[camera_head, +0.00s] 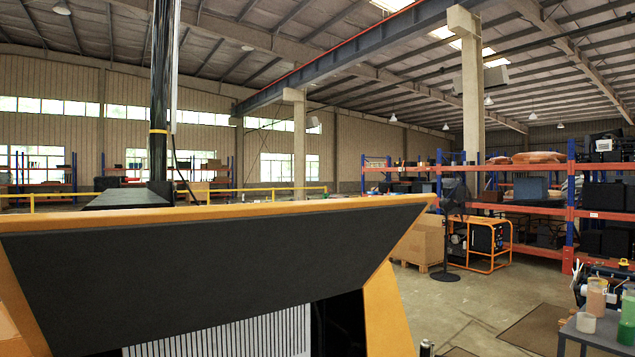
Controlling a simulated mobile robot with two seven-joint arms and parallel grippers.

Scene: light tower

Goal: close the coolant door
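The light tower's yellow body fills the lower left of the head view. A wide door panel (200,255), dark on its inner face with a yellow top edge, stands raised and tilted over an opening. I take it to be the coolant door, though no label shows. Below it, a pale ribbed grille (225,335) and a dark gap (338,325) show inside the opening. A yellow side frame (385,315) borders the opening on the right. The lower part of the opening is cut off by the picture edge. Neither of my grippers is in view.
A dark mast (159,90) rises behind the panel. To the right are an orange-framed generator (488,243), a black fan (446,235), cardboard boxes (420,240) and tall shelving (560,212). A table with jars (597,325) stands at lower right. The floor between is mostly clear.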

